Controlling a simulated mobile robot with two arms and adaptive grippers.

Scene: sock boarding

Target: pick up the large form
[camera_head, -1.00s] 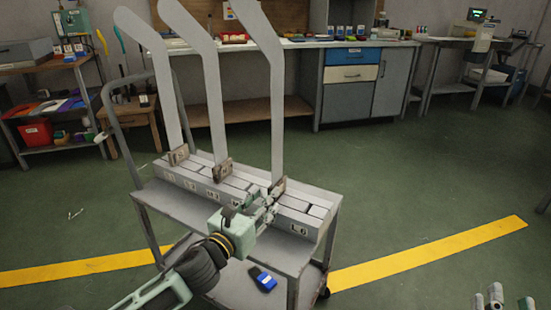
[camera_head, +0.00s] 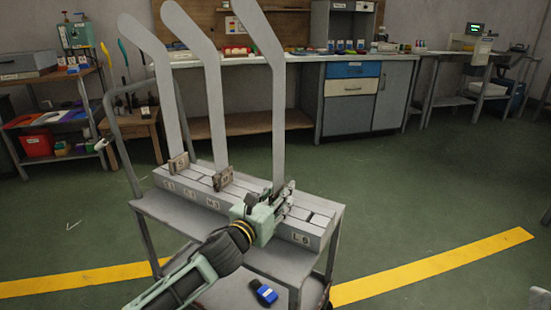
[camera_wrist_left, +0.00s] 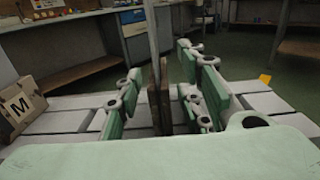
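The large form (camera_head: 277,110) is the rightmost of three flat grey bent boards standing upright on a cart. Its lower end and small brown base block (camera_wrist_left: 160,95) stand between the fingers of my left gripper (camera_head: 285,203). In the left wrist view, the fingers of this gripper (camera_wrist_left: 160,100) are spread, with a gap on each side of the block. The gripper hides the block in the head view, and its label is not visible.
The form marked M (camera_head: 213,110) and the form marked S (camera_head: 165,90) stand to the left on the slotted cart rack (camera_head: 205,192). A blue-and-black item (camera_head: 264,293) lies on the cart's lower shelf. A workbench (camera_head: 350,95) stands behind; green floor lies right.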

